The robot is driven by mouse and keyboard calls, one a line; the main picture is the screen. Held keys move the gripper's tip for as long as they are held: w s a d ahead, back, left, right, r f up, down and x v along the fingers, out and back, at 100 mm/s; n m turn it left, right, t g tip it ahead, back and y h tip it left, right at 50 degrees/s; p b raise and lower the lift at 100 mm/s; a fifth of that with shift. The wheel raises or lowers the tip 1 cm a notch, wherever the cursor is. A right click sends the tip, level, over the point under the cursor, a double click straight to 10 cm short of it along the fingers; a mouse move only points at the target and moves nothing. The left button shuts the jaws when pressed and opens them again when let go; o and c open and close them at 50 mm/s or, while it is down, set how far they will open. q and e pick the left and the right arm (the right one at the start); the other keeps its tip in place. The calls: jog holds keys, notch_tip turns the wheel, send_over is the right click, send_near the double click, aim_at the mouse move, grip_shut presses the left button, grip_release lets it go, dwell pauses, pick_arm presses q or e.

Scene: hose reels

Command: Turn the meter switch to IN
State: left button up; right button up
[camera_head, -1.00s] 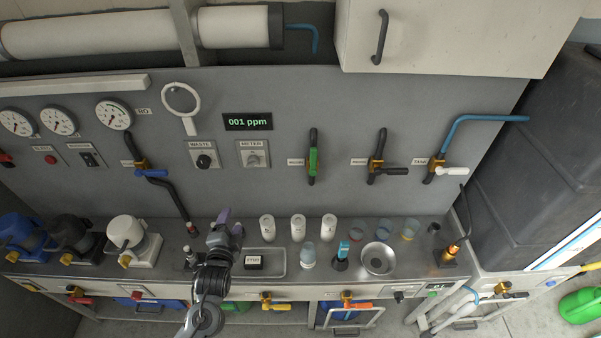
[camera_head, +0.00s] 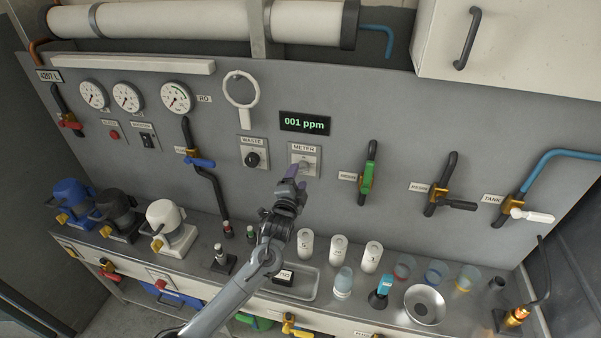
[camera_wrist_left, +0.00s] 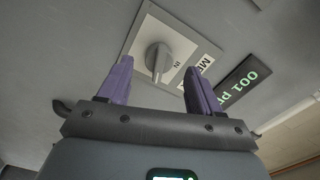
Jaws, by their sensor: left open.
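The meter switch (camera_head: 303,163) is a grey knob on a pale plate labelled METER, on the grey wall panel. In the left wrist view the knob (camera_wrist_left: 158,58) sits on its plate with the word IN beside it. My left gripper (camera_head: 291,182) has purple fingers and is just below the switch in the head view. In the left wrist view the open left gripper (camera_wrist_left: 158,85) has one finger on each side of the knob's line, with the knob beyond the fingertips. The fingers seem apart from the knob. My right gripper is not seen.
A display reading 001 ppm (camera_head: 304,122) is above the switch. The WASTE switch (camera_head: 253,158) is to its left. A green-handled valve (camera_head: 368,175) is to its right. White bottles (camera_head: 338,250) and a steel bowl (camera_head: 425,304) stand on the counter below.

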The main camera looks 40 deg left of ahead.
aim_at(300, 173)
pick_arm(q)
jog(key=shift+x, duration=2.05)
jog(key=shift+c, duration=0.4)
jog(key=c, duration=0.9)
